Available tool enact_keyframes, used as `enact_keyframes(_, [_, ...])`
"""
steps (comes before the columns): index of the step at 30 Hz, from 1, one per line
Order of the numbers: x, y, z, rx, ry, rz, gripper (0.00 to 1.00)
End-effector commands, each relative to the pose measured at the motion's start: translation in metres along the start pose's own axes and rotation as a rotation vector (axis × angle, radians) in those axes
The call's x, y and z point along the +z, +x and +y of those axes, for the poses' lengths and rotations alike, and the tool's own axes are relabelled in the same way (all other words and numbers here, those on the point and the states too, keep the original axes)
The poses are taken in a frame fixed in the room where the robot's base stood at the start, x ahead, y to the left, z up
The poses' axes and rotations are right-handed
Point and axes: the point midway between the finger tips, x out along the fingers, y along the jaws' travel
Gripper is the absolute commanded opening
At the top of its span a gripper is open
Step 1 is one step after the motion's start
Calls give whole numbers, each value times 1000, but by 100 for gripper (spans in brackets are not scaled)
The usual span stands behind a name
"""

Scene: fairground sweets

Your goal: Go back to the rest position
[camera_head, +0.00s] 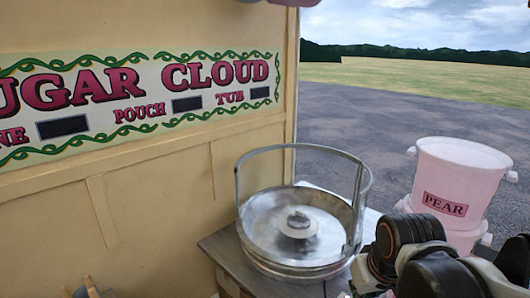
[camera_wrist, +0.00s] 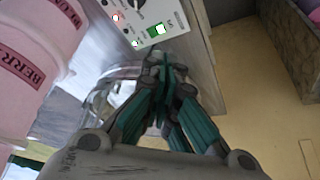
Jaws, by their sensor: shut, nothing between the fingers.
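My gripper (camera_wrist: 164,78) shows in the wrist view, its green and grey fingers drawn together with nothing between them. Its tips point up the picture, towards a pale control panel (camera_wrist: 150,22) with a dark knob and small red and green lights. I cannot tell how far the tips are from it. In the head view my dark arm joints fill the lower right corner, and the gripper itself cannot be made out there.
In the head view a round metal pan (camera_head: 268,222) with a clear guard stands on a grey-topped counter (camera_head: 222,246). A pink tub labelled PEAR (camera_head: 462,178) is beside my arm. Pink BERRY tubs (camera_wrist: 22,92) are left of my gripper in the wrist view.

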Motion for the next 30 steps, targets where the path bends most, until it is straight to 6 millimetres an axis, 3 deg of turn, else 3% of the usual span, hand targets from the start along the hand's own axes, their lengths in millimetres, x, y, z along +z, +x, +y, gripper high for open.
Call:
enact_keyframes(15, [51, -31, -5, 10, 83, 198, 0])
enact_keyframes(30, [55, -34, -5, 10, 94, 223, 0])
